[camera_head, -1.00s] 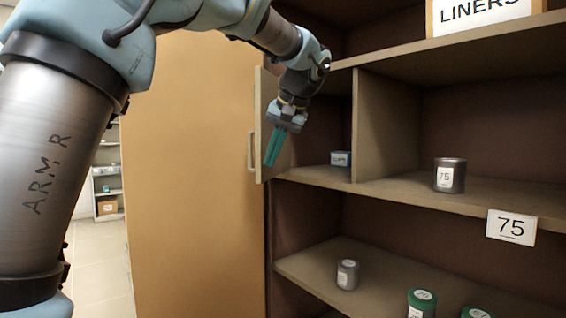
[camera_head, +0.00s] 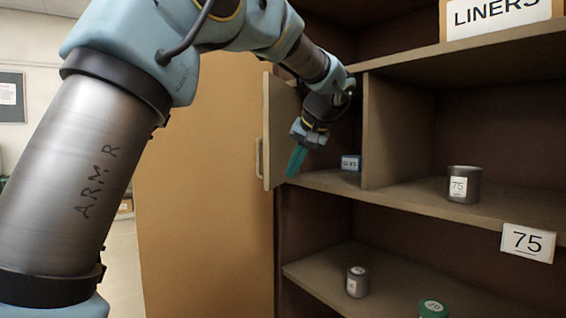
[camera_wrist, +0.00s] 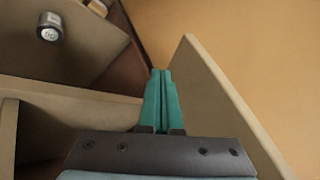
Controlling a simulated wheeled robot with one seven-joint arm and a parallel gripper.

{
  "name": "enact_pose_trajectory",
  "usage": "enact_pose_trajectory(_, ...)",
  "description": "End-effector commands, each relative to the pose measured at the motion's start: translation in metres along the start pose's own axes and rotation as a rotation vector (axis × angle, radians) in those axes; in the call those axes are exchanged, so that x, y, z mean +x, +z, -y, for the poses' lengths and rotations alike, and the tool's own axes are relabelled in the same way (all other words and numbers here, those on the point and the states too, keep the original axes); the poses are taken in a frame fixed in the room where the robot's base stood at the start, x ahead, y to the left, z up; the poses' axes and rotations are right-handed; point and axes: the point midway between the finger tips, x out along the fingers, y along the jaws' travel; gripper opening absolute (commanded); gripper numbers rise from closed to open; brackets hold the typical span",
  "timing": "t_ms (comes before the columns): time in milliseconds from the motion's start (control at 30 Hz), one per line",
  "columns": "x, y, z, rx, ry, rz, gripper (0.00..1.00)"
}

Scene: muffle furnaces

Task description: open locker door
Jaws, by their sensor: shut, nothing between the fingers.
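The small locker door (camera_head: 282,130) is a tan panel standing ajar at the left of the upper compartment, its inner face showing. Its bar handle (camera_head: 259,157) is on the outer side. My gripper (camera_head: 292,174) has teal fingers pressed together and is empty. It points down on the inner side of the door, in front of the compartment opening. In the wrist view the closed fingers (camera_wrist: 161,73) lie just left of the door panel (camera_wrist: 225,95). I cannot tell whether they touch it.
A blue-labelled box (camera_head: 350,163) sits in the compartment behind my gripper. A grey can (camera_head: 357,282) and a green-lidded jar (camera_head: 433,308) stand on the lower shelf. A large tan panel (camera_head: 205,190) fills the left.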

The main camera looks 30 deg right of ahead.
Motion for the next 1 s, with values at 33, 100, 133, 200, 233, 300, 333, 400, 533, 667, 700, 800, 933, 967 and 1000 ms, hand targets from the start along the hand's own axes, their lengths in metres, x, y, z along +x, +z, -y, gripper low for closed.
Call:
enact_pose_trajectory(33,0.000,-0.001,0.010,-0.004,-0.001,0.000,0.00)
enact_pose_trajectory(100,0.004,-0.001,0.016,-0.002,0.000,0.000,0.00)
enact_pose_trajectory(133,0.005,-0.001,0.018,-0.002,0.000,-0.001,0.00)
enact_pose_trajectory(200,0.008,-0.001,0.022,-0.002,0.000,0.000,0.00)
enact_pose_trajectory(233,0.009,-0.001,0.023,-0.002,0.000,0.000,0.00)
enact_pose_trajectory(300,0.010,0.000,0.025,-0.001,0.001,-0.001,0.00)
enact_pose_trajectory(333,0.011,0.000,0.025,-0.001,0.001,-0.001,0.00)
enact_pose_trajectory(400,0.011,0.000,0.025,-0.001,0.001,-0.001,0.00)
enact_pose_trajectory(533,0.011,0.000,0.025,-0.001,0.001,-0.001,0.00)
enact_pose_trajectory(667,0.012,0.000,0.026,0.002,0.003,-0.003,0.00)
enact_pose_trajectory(700,0.014,0.001,0.028,0.007,0.008,-0.007,0.00)
enact_pose_trajectory(800,0.022,0.003,0.042,0.041,0.027,-0.025,0.00)
enact_pose_trajectory(933,0.035,0.004,0.069,0.118,0.068,-0.065,0.00)
enact_pose_trajectory(967,0.037,0.004,0.075,0.136,0.078,-0.075,0.00)
enact_pose_trajectory(1000,0.041,0.003,0.082,0.160,0.090,-0.087,0.00)
